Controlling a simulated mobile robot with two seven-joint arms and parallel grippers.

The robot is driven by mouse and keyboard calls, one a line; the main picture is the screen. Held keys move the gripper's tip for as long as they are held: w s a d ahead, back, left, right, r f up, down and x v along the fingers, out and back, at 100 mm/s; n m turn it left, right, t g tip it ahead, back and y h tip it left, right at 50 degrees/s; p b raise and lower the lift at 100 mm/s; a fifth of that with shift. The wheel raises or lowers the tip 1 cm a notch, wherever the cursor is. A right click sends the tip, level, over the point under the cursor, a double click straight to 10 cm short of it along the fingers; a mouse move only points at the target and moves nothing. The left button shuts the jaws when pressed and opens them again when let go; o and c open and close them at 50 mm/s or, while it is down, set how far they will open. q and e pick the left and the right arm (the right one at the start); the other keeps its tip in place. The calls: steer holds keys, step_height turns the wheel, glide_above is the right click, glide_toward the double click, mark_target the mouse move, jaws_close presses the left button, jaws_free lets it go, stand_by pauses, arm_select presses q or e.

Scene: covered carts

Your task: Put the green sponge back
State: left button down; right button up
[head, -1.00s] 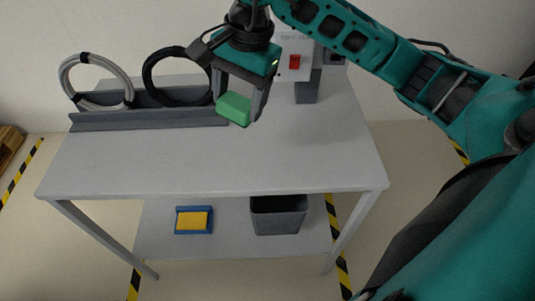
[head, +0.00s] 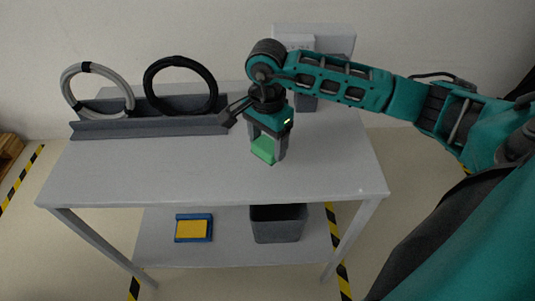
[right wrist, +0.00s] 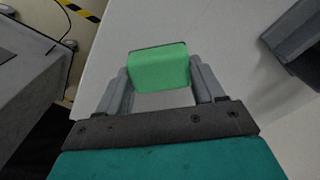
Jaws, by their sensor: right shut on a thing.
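The green sponge (head: 263,149) is held between the fingers of my right gripper (head: 268,152), over the middle of the grey table top. In the right wrist view the sponge (right wrist: 159,68) sits between the two fingertips of the gripper (right wrist: 160,85). I cannot tell whether the sponge touches the table. On the lower shelf lies a blue tray (head: 209,239) with a yellow sponge (head: 190,229) in it. My left gripper is not in view.
A grey rack (head: 150,126) at the back left of the table (head: 120,175) holds a grey cable coil (head: 66,91) and a black one (head: 148,87). A grey bin (head: 278,228) stands on the lower shelf. The table's front left is clear.

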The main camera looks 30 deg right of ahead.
mark_target(267, 155)
steer(key=shift+f, duration=2.4)
steer(key=o, duration=1)
steer(key=shift+o, duration=0.2)
steer(key=shift+r, duration=0.15)
step_height(267, 155, up, 12)
steer(key=shift+f, duration=0.1)
